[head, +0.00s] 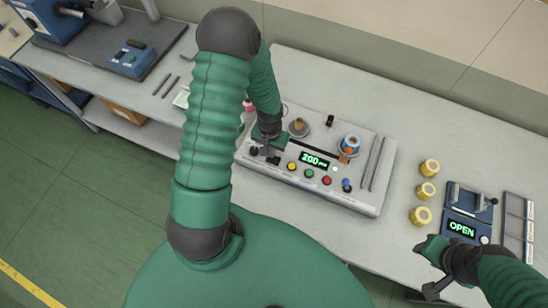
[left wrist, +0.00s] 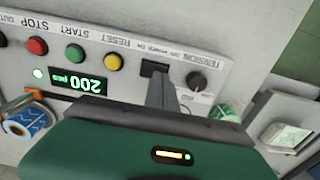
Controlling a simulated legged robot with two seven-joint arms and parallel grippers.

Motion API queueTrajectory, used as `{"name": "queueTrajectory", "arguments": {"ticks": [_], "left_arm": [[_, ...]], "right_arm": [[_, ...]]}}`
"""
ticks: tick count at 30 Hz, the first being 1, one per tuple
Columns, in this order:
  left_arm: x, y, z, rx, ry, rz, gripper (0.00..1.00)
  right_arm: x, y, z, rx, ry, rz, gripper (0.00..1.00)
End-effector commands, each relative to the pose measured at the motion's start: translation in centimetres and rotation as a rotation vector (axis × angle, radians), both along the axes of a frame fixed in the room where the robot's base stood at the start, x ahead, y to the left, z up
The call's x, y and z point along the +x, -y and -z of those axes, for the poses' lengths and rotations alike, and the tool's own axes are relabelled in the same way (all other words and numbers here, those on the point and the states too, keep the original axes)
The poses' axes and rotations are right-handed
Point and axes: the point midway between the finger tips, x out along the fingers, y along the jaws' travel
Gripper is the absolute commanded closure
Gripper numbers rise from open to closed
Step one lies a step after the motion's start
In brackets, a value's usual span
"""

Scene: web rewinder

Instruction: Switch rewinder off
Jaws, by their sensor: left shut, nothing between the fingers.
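The rewinder (head: 340,194) is a light grey box on the bench with a lit display reading 200 in green. In the left wrist view its panel (left wrist: 130,48) appears upside down, with red, green and yellow buttons, a black power switch (left wrist: 152,68) and a dark tension knob (left wrist: 197,80). My left gripper (head: 266,150) is over the panel's left end, shut and empty. In the left wrist view its fingertips (left wrist: 162,86) are at the switch and partly cover it. I cannot tell if they touch, or which way the switch is set. My right gripper (head: 432,290) is at the lower right, away from the rewinder.
Several yellow rolls (head: 426,190) stand right of the rewinder. Beyond them is a blue device (head: 468,213) reading OPEN, next to a grey tray (head: 518,225). A spool with blue and orange tape (head: 349,145) sits on the rewinder's top. My left arm hides part of the bench.

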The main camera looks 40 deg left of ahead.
Motion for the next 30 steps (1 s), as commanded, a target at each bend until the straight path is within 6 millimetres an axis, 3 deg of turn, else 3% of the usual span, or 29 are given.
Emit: {"name": "queueTrajectory", "arguments": {"ticks": [30], "left_arm": [[-0.01, -0.02, 0.83, 0.000, -0.001, 0.000, 1.00]], "right_arm": [[0.00, 0.00, 0.62, 0.000, 0.000, 0.000, 0.64]]}}
